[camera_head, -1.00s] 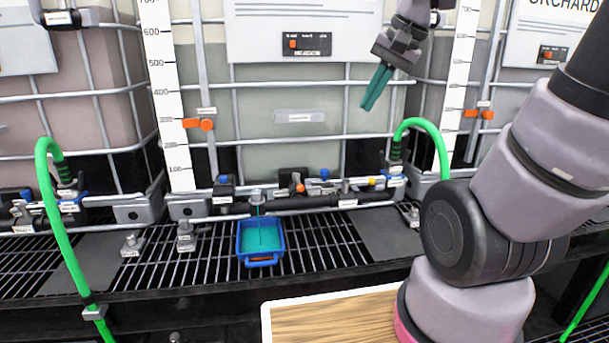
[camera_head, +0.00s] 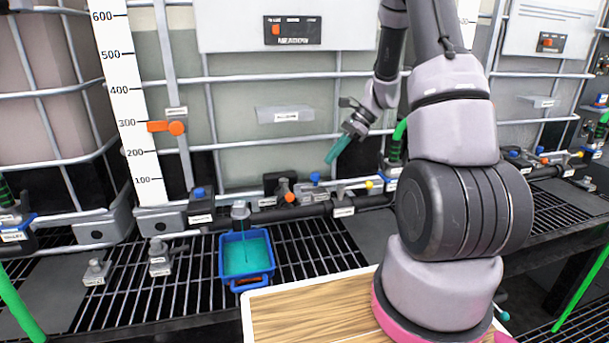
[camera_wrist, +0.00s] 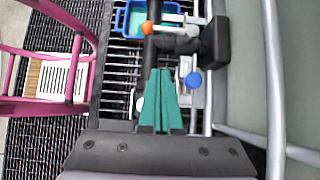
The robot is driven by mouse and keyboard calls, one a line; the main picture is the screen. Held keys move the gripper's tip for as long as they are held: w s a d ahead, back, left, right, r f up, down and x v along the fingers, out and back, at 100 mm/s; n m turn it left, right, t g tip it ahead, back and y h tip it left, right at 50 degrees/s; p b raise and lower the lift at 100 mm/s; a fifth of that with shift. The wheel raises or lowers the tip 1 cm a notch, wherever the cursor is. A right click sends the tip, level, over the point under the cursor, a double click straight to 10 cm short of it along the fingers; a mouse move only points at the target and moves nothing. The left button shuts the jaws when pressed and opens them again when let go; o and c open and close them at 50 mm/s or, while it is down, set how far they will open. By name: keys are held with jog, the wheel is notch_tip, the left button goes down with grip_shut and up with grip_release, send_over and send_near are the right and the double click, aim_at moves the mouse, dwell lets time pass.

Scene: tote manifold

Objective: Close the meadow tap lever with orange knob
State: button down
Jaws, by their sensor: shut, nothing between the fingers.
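In the wrist view the orange knob (camera_wrist: 148,26) shows ahead of my fingertips. My gripper (camera_head: 329,160) has teal fingers, shut and empty, above and to the right of the knob and apart from it. It also shows in the wrist view (camera_wrist: 160,72). A thin teal stream runs from a spout (camera_head: 240,211) into a blue tub (camera_head: 268,281) holding teal liquid.
A blue knob (camera_head: 315,178) and a yellow knob (camera_head: 369,185) stand on the same pipe, right of the orange one. Metal cage bars (camera_head: 270,76) cover the tank behind. A black grating (camera_head: 310,250) lies below. A wooden board (camera_head: 300,310) is in front.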

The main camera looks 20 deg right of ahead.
aim_at(287, 189)
jog(key=x, duration=0.4)
jog(key=a+r+x, duration=0.1)
jog(key=x, duration=0.7)
jog(key=shift+s+a+r, duration=0.1)
jog(key=shift+a, duration=0.7)
jog(key=shift+a, duration=0.1)
